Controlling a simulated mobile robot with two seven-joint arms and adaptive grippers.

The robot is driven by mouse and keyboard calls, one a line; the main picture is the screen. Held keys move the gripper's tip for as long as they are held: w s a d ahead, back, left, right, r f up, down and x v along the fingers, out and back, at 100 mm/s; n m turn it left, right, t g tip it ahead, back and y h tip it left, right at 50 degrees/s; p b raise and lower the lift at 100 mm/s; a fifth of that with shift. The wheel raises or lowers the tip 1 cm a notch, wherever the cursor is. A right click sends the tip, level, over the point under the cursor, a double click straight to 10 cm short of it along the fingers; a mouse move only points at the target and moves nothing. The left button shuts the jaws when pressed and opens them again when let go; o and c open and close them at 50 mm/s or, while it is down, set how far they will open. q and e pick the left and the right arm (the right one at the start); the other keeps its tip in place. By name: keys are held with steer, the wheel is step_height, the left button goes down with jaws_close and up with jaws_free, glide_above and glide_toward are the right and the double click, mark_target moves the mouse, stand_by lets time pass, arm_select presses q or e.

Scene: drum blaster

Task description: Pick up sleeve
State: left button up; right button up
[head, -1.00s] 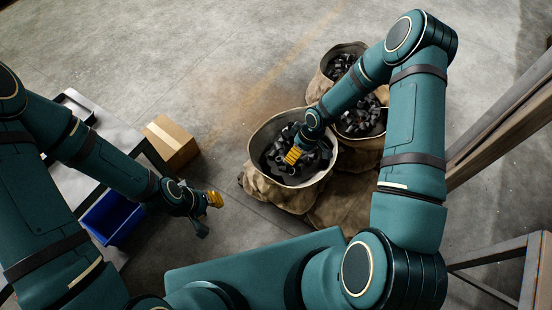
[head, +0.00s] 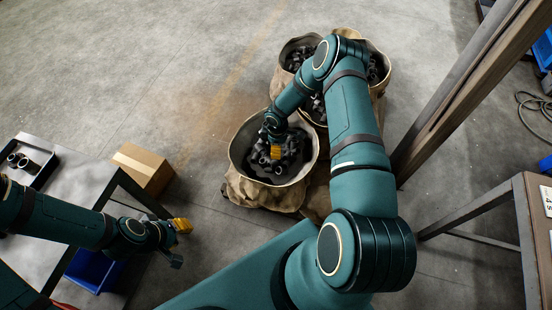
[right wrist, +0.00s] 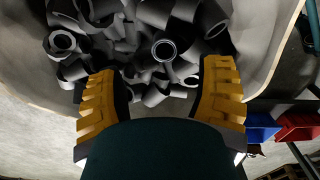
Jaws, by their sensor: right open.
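Several dark grey and black sleeves (head: 262,166) lie heaped in the nearest open sack (head: 238,148). My right gripper (head: 275,153) is over this sack. In the right wrist view its yellow fingers (right wrist: 161,105) are wide apart with nothing held between them, and loose sleeves (right wrist: 164,50) lie in a jumble beyond the tips. How far the tips are from the sleeves is hard to tell. My left gripper (head: 182,227) is at the left, beside the table and away from the sacks; its fingers are too small to read.
More sacks (head: 376,48) of dark parts stand behind, partly hidden by my right arm. A table (head: 85,178) at the left bears a tray (head: 38,153) with a few rings. A cardboard box (head: 143,169) and a blue bin (head: 92,270) are near it. A post (head: 450,100) stands at the right.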

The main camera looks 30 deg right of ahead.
steer(key=f, duration=0.2)
steer(key=f+b, duration=0.1)
steer(key=f, duration=0.4)
steer(key=shift+s+a+f, duration=0.15)
steer(key=shift+s+a, duration=0.05)
steer(key=shift+a, duration=0.05)
jaws_close()
